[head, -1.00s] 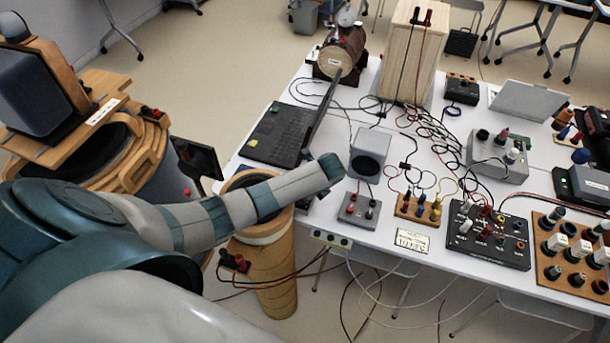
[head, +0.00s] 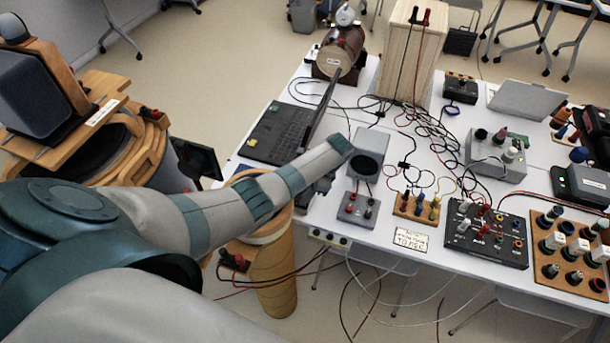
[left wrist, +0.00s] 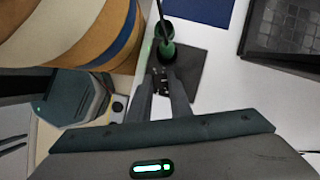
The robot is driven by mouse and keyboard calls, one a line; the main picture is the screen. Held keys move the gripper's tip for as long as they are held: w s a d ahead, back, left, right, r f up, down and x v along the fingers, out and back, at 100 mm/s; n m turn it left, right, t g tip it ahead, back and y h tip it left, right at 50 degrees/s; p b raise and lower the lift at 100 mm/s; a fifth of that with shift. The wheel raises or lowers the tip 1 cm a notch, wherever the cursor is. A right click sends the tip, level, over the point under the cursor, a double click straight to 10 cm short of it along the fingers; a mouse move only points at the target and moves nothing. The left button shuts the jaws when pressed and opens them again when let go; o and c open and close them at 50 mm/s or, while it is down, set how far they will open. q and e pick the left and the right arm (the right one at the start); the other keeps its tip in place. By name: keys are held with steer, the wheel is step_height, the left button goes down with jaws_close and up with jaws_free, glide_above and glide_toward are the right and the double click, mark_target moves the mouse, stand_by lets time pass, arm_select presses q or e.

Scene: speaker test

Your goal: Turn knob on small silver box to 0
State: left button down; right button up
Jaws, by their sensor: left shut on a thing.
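My left arm reaches over the left end of the white table (head: 388,272) in the head view. The left gripper (head: 319,186) is mostly hidden there beneath my forearm. In the left wrist view its narrow fingers (left wrist: 162,84) are shut on a small dark, knob-like piece, partly covered by the fingers. Just beyond them is a green and black post (left wrist: 164,48) on a dark square plate (left wrist: 190,72). A silver box with a round black face (head: 368,148) stands right of my forearm. A smaller grey box with red knobs (head: 358,211) lies in front of it. The knob's scale is unreadable.
A laptop (head: 282,132) stands behind my forearm. Cables, a terminal block (head: 417,206), a black panel (head: 486,232) and a grey knobbed box (head: 496,158) crowd the table to the right.

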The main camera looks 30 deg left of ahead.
arm_select(q)
steer(key=shift+a+n+g, duration=0.1)
steer(key=shift+n+g, duration=0.2)
steer(key=shift+n, duration=0.6)
steer(key=shift+n+h, duration=0.3)
arm_select(e)
steer(key=shift+a+f, duration=0.1)
steer(key=shift+a, duration=0.2)
arm_select(q)
steer(key=c, duration=1.6)
jaws_free()
steer(key=shift+w, duration=0.1)
arm_select(e)
steer(key=shift+d, duration=0.2)
